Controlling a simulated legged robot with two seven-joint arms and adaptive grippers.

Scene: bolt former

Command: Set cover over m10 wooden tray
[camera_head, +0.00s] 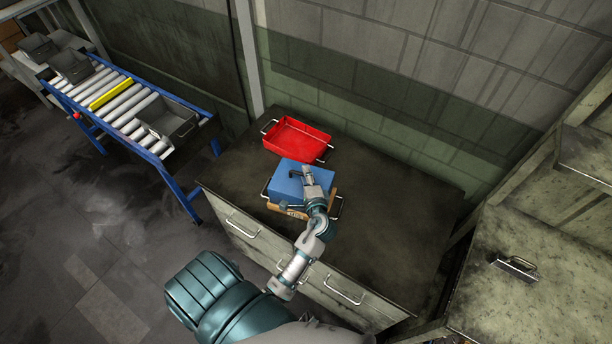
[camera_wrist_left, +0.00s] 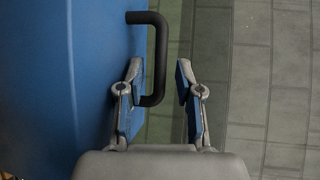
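The blue cover (camera_head: 285,183) sits on the wooden tray (camera_head: 289,210) on the bench; only the tray's front edge and metal handles show below it. My left gripper (camera_head: 308,174) is over the cover, near its black handle (camera_head: 294,173). In the left wrist view the cover (camera_wrist_left: 35,80) fills the left side and its black handle (camera_wrist_left: 157,50) sticks out from it. My left gripper (camera_wrist_left: 160,85) is open there, fingers apart, with the handle's lower end by the left finger. I cannot tell whether they touch. My right gripper is out of view.
A red tray (camera_head: 297,139) stands behind the cover on the bench (camera_head: 385,215). The bench top to the right is clear. A roller conveyor (camera_head: 115,95) with grey bins (camera_head: 172,122) is at the left. A grey cabinet (camera_head: 545,285) stands at the right.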

